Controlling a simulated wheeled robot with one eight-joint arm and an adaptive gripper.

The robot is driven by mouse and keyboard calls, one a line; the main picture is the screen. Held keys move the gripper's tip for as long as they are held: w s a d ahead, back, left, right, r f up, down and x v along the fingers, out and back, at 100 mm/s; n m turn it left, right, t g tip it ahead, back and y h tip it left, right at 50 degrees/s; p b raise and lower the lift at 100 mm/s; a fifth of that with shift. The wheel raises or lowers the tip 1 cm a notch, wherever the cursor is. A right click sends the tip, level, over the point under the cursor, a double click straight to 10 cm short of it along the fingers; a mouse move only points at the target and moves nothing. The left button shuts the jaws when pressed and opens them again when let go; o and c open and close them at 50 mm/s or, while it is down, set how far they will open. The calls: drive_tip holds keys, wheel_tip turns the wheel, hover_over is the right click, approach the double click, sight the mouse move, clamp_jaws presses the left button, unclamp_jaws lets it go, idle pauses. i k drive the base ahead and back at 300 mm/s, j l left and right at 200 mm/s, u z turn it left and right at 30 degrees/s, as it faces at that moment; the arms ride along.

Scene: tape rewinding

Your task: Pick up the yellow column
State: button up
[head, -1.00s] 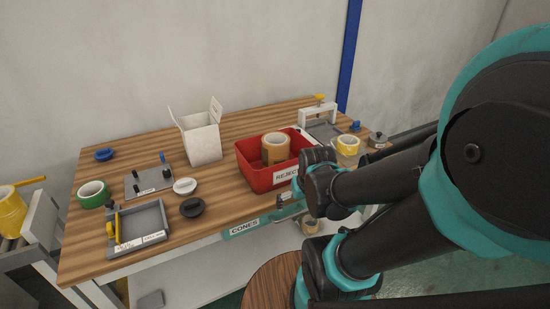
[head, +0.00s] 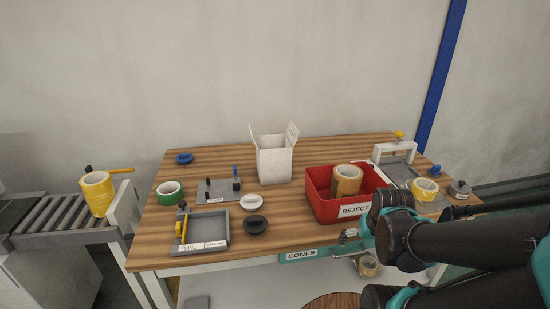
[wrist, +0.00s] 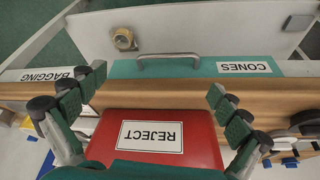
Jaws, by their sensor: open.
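A yellow column (head: 97,194), apparently a stack of tape rolls, stands upright on the end of the roller conveyor at the left of the head view. A thin yellow bar juts from the post beside it. My gripper (wrist: 157,82) is open and empty in the wrist view, its fingers wide apart above the table's front edge and the red REJECT bin (wrist: 200,140). The yellow column is not in the wrist view. In the head view my arm is at the lower right, far from the column, and hides part of the table's front.
The table (head: 320,150) carries a white box (head: 274,163), the red bin with a brown roll, a green roll (head: 170,193), a grey tray (head: 218,222) with a yellow strip, and a yellow roll (head: 425,190) at right.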

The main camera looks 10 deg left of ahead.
sight(97, 188)
drive_tip(key=u, duration=1.75)
